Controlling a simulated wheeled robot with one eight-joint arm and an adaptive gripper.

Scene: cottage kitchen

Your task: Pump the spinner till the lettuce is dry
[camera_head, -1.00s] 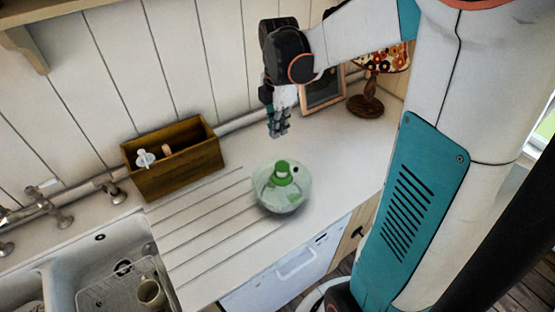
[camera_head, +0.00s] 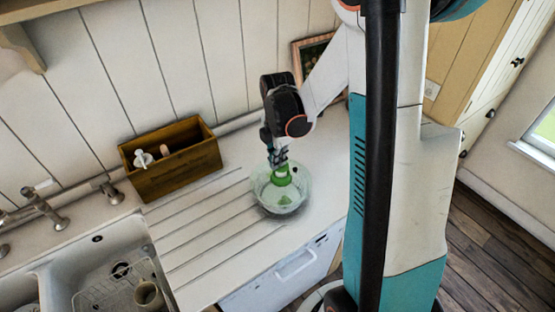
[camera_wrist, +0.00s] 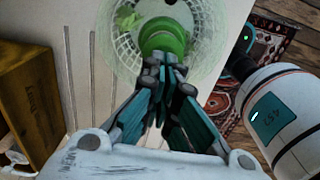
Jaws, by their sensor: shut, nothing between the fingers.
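The salad spinner (camera_head: 290,199) is a clear bowl with a green pump knob (camera_head: 281,178) on top, standing on the white grooved counter. Green lettuce (camera_head: 285,201) shows through its wall. My gripper (camera_head: 278,158) is shut and empty, pointing down just above the knob. In the wrist view my shut fingertips (camera_wrist: 165,72) overlap the green knob (camera_wrist: 165,38); I cannot tell whether they touch it. The spinner's basket (camera_wrist: 205,25) shows around the knob, with a lettuce leaf (camera_wrist: 127,17) at its left.
A wooden box (camera_head: 173,170) with a white-topped bottle stands to the left at the wall. The sink (camera_head: 75,262) with a rack and a mug (camera_head: 148,294) is at the lower left. A picture frame (camera_head: 313,50) leans behind my arm. The counter's front edge is close to the spinner.

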